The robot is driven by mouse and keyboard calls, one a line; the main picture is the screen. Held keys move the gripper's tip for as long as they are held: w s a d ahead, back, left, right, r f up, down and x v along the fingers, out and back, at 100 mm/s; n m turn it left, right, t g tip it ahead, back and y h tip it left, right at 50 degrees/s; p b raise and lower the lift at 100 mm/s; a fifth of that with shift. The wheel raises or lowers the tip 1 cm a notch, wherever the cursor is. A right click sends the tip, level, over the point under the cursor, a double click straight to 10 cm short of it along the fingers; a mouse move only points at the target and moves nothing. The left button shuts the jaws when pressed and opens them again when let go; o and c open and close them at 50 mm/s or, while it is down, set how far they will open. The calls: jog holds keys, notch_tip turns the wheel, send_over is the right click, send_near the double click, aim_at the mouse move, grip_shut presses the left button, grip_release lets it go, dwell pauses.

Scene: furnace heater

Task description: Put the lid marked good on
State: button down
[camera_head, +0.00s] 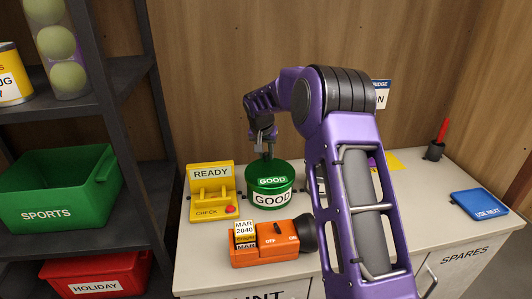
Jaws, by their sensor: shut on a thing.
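A green can (271,198) with a white label reading GOOD stands on the white worktop, left of my arm. A green lid (268,170), also marked GOOD, is over the can's mouth. It looks level and lined up with the can; I cannot tell whether it is fully seated. My gripper (267,154) points down from above and is shut on the lid's middle, where the fingers hide the grip itself.
A yellow READY/CHECK stand (211,190) is close left of the can. An orange flashlight (268,244) lies in front. Dark shelves stand left.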

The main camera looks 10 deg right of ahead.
jog(key=shift+f, duration=0.25)
jog(key=c, duration=0.6)
grip_release()
jog(key=v, duration=1.7)
jog(key=shift+r+p, duration=0.25)
jog(key=shift+p, duration=0.2)
jog(key=shift+s, duration=0.1)
